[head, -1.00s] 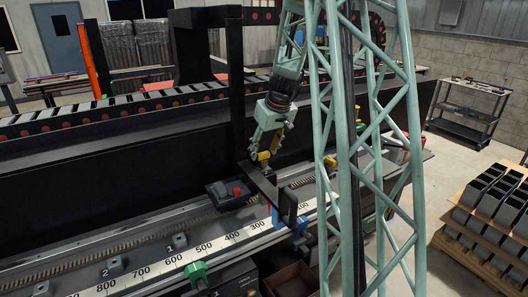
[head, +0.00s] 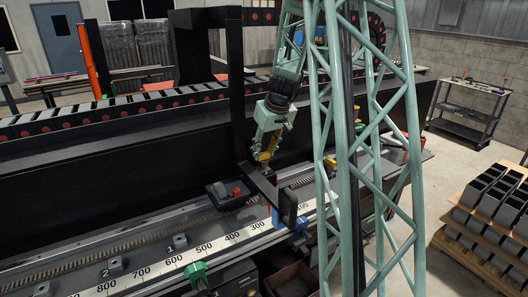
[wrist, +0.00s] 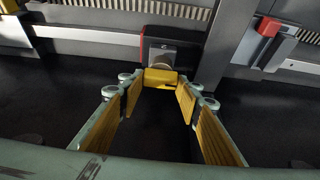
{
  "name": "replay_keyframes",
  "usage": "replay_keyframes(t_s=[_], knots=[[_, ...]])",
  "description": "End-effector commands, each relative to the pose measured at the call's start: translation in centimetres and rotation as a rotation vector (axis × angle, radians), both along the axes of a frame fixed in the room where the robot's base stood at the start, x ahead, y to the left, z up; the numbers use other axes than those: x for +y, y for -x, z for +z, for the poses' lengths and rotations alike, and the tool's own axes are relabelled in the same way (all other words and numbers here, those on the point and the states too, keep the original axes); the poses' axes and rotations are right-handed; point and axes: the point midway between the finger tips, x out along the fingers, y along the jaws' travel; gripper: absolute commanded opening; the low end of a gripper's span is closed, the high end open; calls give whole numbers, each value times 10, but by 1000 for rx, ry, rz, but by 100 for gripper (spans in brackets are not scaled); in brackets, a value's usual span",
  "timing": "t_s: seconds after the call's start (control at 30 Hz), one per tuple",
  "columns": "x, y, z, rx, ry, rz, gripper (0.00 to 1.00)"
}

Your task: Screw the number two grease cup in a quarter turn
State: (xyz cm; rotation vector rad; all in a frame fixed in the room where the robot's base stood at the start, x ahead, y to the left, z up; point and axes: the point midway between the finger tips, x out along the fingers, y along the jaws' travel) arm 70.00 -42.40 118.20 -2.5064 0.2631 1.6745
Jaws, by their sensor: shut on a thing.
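In the wrist view my gripper (wrist: 160,84) has its yellow-padded fingers closed in at the far end. A small round tan cup (wrist: 160,67) shows there against a grey block, partly hidden by the yellow tip pieces.
The scale strip (head: 230,240) runs along the front, with a green clamp (head: 196,274) and a blue part (head: 276,217). Small blocks marked 2 (head: 115,263) and 1 (head: 180,241) sit further left.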

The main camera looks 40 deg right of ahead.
Motion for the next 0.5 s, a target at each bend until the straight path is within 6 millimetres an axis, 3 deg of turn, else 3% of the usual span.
replay_keyframes(t_s=[0.5], knots=[[1,0,2,2,0,-109,21]])
